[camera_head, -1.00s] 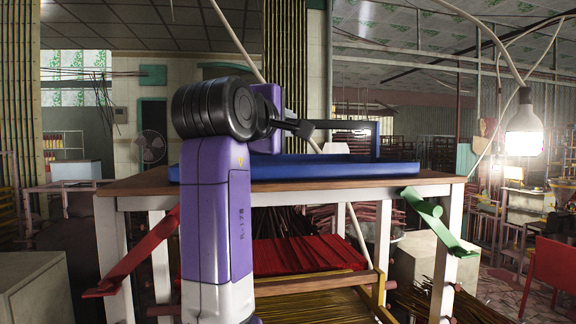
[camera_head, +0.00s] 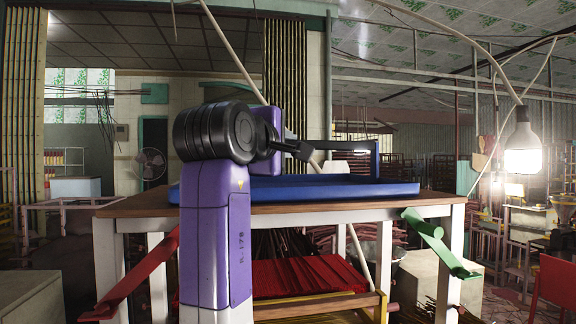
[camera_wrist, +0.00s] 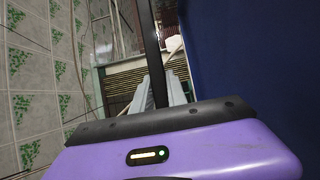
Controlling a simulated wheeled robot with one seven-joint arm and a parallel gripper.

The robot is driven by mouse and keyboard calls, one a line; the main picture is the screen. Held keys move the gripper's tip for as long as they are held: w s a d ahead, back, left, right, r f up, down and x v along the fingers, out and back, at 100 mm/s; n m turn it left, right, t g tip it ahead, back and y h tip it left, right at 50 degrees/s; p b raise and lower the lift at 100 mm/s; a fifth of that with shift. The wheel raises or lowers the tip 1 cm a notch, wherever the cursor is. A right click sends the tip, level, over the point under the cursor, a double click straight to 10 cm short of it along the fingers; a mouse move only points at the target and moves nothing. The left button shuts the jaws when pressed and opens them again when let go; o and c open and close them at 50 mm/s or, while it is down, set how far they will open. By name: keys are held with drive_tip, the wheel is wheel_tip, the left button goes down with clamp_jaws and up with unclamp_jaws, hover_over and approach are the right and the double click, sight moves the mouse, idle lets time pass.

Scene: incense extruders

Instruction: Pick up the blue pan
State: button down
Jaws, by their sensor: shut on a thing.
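The blue pan (camera_head: 345,188) is a wide, shallow, dark blue tray at the top of the wooden table (camera_head: 330,209). I cannot tell whether its underside touches the tabletop. My gripper (camera_head: 312,150) is over the pan, dark and small in the head view. It is shut on the pan, but the exact place of contact is hard to make out. A blue upright part (camera_head: 374,162) stands behind the tray's right half.
A red folded bracket (camera_head: 140,275) and a green one (camera_head: 438,243) stick out from the table's front legs. Red incense sticks (camera_head: 300,277) lie beneath. A lit bulb (camera_head: 523,150) hangs at right. A pale block (camera_head: 28,285) stands at left.

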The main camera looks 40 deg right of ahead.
drive_tip(key=shift+r, duration=0.1)
wheel_tip(320, 180, up, 20)
drive_tip(key=b, duration=0.2)
idle(0.3)
idle(1.1)
